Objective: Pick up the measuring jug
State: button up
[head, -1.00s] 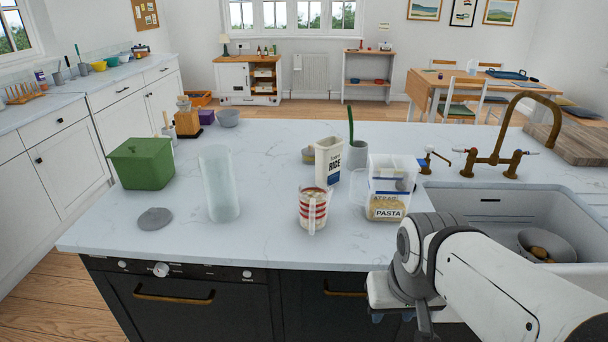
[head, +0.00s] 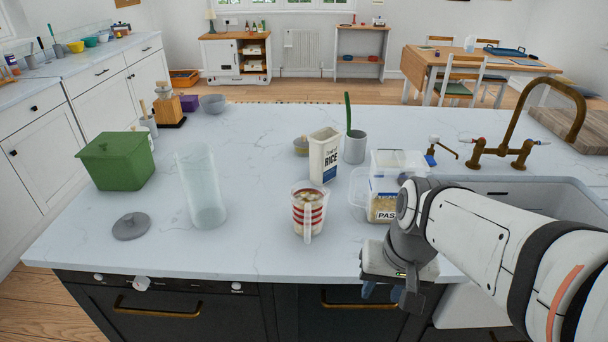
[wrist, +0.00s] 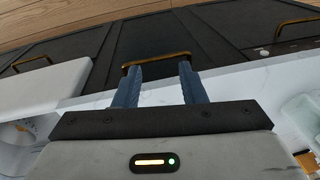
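The measuring jug (head: 308,212) stands upright on the white island worktop, clear with red bands and pale contents. Its handle faces the front edge. My gripper (head: 382,291) is low at the worktop's front edge, to the right of and nearer than the jug, not touching it. In the wrist view my gripper (wrist: 158,85) has two blue fingers apart with nothing between them, over the worktop edge and dark cabinet fronts. I cannot make out the jug in the wrist view.
A pasta container (head: 385,185) stands right of the jug, partly behind my arm. A rice carton (head: 324,156) is behind it. A tall clear cylinder (head: 202,188) and grey disc (head: 132,226) are left. The sink (head: 540,215) is right. Worktop before the jug is clear.

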jog(key=w+a+f+m+g+y+p, duration=0.1)
jog(key=w+a+f+m+g+y, duration=0.15)
jog(key=a+m+g+y, duration=0.2)
jog(key=m+t+y+p, duration=0.2)
jog(key=m+t+y, duration=0.5)
jog(key=m+y, duration=0.65)
send_near(307, 239)
jog(key=shift+w+a+r+m+h, duration=0.1)
jog(key=shift+a+r+m+h, duration=0.15)
jog(key=shift+a+r+h, duration=0.25)
jog(key=shift+w+a+r+m+h, duration=0.15)
jog(key=shift+a+r+m+h, duration=0.15)
jog(key=shift+a, duration=0.35)
jog(key=shift+w+a+t, duration=0.1)
jog(key=shift+w+t, duration=0.05)
jog(key=shift+t, duration=0.2)
jog(key=p+x, duration=0.2)
jog(key=x, duration=0.5)
jog(key=shift+w+a, duration=0.15)
jog(key=shift+a, duration=0.05)
jog(key=shift+f, duration=0.1)
jog(key=shift+c, duration=0.6)
grip_shut()
